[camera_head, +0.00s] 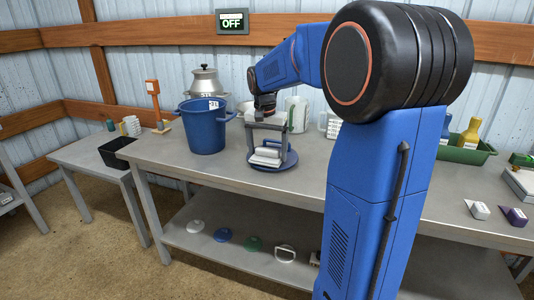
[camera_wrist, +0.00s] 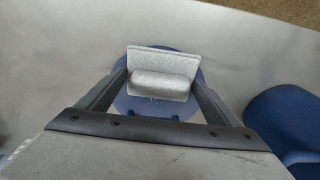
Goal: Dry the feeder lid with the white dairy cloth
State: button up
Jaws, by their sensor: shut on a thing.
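The feeder lid (camera_head: 288,162) is a round blue disc lying flat on the grey workbench; it also shows in the wrist view (camera_wrist: 133,104). The white dairy cloth (camera_head: 266,155) is a folded white pad over the lid; it also shows in the wrist view (camera_wrist: 163,80). My gripper (camera_head: 267,152) points down over the lid and is shut on the cloth, one finger at each side. In the wrist view my gripper (camera_wrist: 162,88) covers part of the lid's near edge. I cannot tell whether the cloth presses on the lid.
A blue bucket (camera_head: 203,128) stands close to the left of the lid. A metal milk can (camera_head: 204,82) and pale jugs (camera_head: 297,114) stand behind. A green tray (camera_head: 466,153) with bottles is at the right. The bench front left of the lid is clear.

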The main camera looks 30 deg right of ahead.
jog(key=shift+r, duration=3.1)
jog(key=shift+s+a+r, duration=0.1)
jog(key=shift+r, duration=0.3)
jog(key=shift+f, duration=3.65)
jog(key=shift+f, duration=0.35)
